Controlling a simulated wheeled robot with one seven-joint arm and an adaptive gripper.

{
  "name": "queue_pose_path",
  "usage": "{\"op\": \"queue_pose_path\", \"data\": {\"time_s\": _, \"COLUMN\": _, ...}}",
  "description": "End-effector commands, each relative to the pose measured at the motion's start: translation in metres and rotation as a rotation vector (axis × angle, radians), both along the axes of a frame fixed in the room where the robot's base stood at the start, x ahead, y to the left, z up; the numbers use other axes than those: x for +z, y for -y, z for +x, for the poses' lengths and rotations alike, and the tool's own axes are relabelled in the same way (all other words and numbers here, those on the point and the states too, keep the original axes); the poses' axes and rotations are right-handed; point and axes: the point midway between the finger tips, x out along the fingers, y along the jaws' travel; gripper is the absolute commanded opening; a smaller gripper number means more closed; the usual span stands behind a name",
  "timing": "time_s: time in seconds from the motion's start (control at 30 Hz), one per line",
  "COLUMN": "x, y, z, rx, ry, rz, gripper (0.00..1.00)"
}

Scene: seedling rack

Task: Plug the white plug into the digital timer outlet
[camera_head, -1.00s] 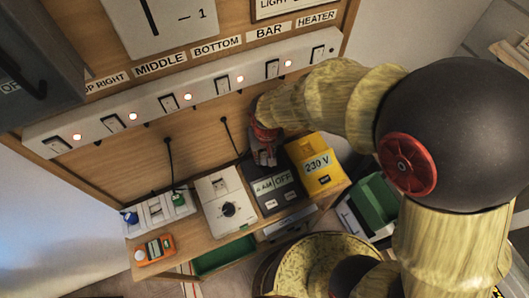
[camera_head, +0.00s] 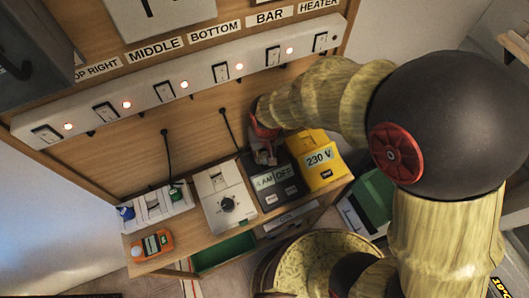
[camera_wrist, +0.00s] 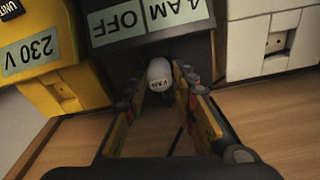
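A thin dark cord runs back between the fingers. The plug's front end is against or just short of the dark front of the digital timer (camera_wrist: 118,58); I cannot tell if it is in the outlet, which is hidden. The timer's display reads 4 AM OFF. In the head view my gripper (camera_head: 263,152) is at the upper edge of the timer (camera_head: 277,192), and the plug is hard to make out there.
A yellow 230 V box (camera_head: 318,160) stands right of the timer, a white dial box (camera_head: 227,203) left. Further left are a white socket strip (camera_head: 154,208) with plugs and an orange meter (camera_head: 152,245). A switch strip (camera_head: 200,90) runs along the board above.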

Motion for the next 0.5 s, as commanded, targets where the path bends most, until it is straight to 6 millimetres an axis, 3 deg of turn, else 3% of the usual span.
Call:
{"op": "queue_pose_path", "data": {"time_s": 0.3, "x": 0.0000, "y": 0.0000, "z": 0.0000, "rx": 0.000, "ry": 0.000, "rz": 0.000, "gripper": 0.46}}
{"op": "queue_pose_path", "data": {"time_s": 0.5, "x": 0.0000, "y": 0.0000, "z": -0.0001, "rx": 0.000, "ry": 0.000, "rz": 0.000, "gripper": 0.46}}
